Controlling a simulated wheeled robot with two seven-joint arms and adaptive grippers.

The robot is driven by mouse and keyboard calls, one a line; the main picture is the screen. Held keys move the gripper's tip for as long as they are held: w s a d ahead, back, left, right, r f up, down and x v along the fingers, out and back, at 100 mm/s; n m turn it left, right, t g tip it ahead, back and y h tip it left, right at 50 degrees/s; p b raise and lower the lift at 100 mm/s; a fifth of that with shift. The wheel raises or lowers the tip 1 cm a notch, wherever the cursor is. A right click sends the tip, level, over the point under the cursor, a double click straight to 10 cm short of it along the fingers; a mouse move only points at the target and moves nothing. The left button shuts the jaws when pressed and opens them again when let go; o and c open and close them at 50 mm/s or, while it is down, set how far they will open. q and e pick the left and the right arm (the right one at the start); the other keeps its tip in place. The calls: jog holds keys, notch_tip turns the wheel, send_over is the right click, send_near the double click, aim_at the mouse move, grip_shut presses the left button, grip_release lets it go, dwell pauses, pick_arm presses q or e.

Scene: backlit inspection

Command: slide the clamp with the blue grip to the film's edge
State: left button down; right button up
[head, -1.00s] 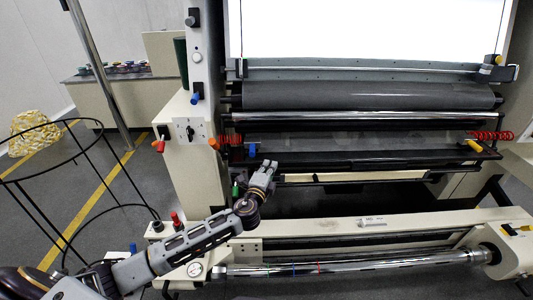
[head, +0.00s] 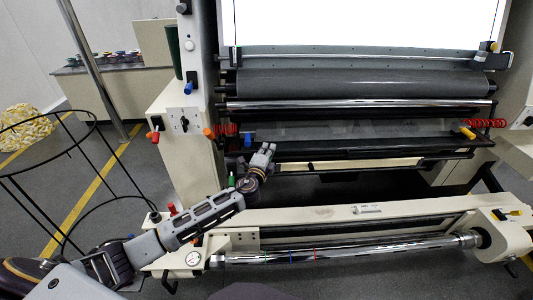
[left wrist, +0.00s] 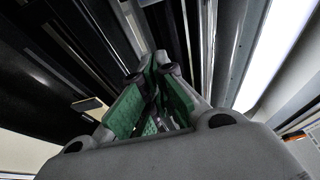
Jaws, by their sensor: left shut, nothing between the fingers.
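The clamp with the blue grip (head: 248,140) sits near the left end of a dark horizontal rail. A pale, see-through film (head: 345,130) stretches along that rail to its right; the film's exact edge is hard to make out. My left gripper (head: 268,150) is just right of the blue grip and slightly lower in the picture, with a small gap seen between them. Its green-padded fingers (left wrist: 152,75) come together in the left wrist view with nothing between them. The clamp cannot be made out in that view. My right gripper is not in view.
A clamp with a yellow grip (head: 467,132) sits at the rail's right end. Red coils (head: 222,130) and an orange handle (head: 208,132) are left of the blue grip. A dark roller (head: 360,82) lies above, a shiny roller (head: 350,250) below. A black wire stand (head: 50,180) is at left.

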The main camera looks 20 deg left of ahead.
aim_at(247, 140)
pick_arm(q)
jog(key=shift+w+a, duration=0.15)
jog(key=shift+w, duration=2.6)
jog(key=shift+s+a, duration=0.15)
jog(key=shift+a, duration=0.4)
jog(key=shift+s+a, duration=0.3)
jog(key=shift+a, duration=0.35)
jog(key=shift+s+a+p, duration=0.25)
jog(key=shift+a+p, duration=0.05)
jog(key=shift+a, duration=0.35)
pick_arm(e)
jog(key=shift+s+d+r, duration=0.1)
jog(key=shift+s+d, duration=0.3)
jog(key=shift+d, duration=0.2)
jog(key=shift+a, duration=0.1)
